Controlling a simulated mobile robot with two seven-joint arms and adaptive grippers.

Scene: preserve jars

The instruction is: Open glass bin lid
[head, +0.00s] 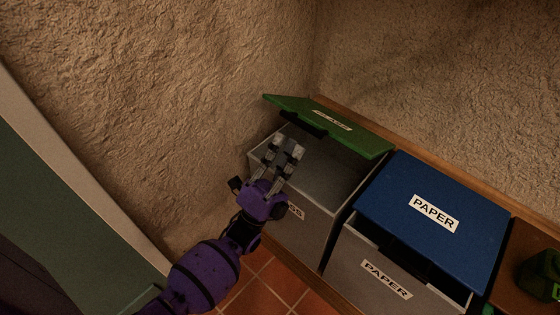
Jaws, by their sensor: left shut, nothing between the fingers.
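The glass bin (305,234) is a grey box in the corner with a white label on its front, partly covered by my left arm. Its green lid (375,145) is raised at the back and tilted, so the grey inside shows. The lid's label is too blurred to read with certainty. My left gripper (287,146) is shut and empty. It appears over the bin's opening, in front of the lid's left part. I cannot tell whether a fingertip touches the lid. My right gripper is not in view.
A paper bin (345,262) with a blue lid (400,185) stands directly right of the glass bin; a dark gap shows under its lid. A green object (540,275) sits at the far right. Rough walls close in behind and left. Tiled floor (280,285) lies in front.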

